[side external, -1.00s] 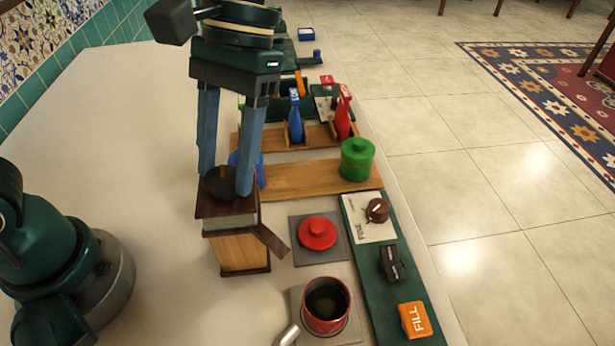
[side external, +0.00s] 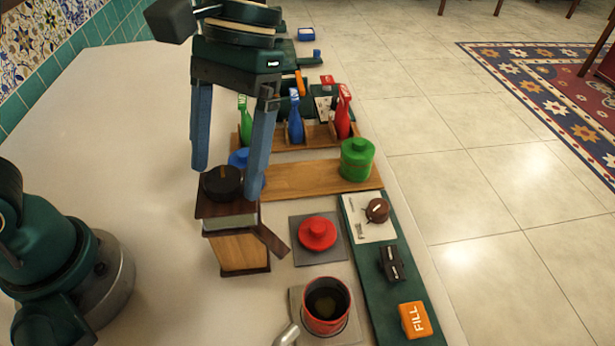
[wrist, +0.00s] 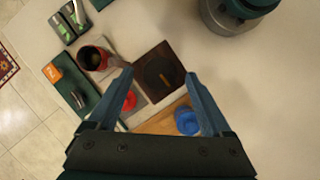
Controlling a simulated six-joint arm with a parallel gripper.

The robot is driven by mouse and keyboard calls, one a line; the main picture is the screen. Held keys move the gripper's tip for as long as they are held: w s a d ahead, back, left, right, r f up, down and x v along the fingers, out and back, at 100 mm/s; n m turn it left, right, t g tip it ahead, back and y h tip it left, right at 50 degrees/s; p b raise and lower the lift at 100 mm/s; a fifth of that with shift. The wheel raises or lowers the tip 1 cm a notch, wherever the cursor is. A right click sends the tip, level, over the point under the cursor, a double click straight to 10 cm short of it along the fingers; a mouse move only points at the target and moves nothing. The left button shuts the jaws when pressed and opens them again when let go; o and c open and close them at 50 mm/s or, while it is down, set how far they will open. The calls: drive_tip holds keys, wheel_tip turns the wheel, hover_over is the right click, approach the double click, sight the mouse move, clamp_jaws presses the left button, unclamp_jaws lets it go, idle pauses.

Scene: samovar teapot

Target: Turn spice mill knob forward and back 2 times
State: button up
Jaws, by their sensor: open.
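The spice mill (side external: 240,245) is a wooden box with a dark top plate, standing upright on the pale counter. Its round black knob (side external: 223,182) sits on top with a thin orange-brown pointer line. In the wrist view the knob (wrist: 160,75) lies ahead, between the spread fingertips. My gripper (side external: 224,180) is open and empty above the mill. One finger is behind the knob and the other is in front to its right. Both are apart from the knob in the wrist view; exact height is hard to tell.
A red lid (side external: 317,233) on a grey pad and a red pot (side external: 326,303) stand right of the mill. A blue-lidded jar (side external: 238,158) is close behind it. A green jar (side external: 357,160) and a green control panel (side external: 385,262) are farther right.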

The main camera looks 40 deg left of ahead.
drive_tip(key=shift+v, duration=2.5)
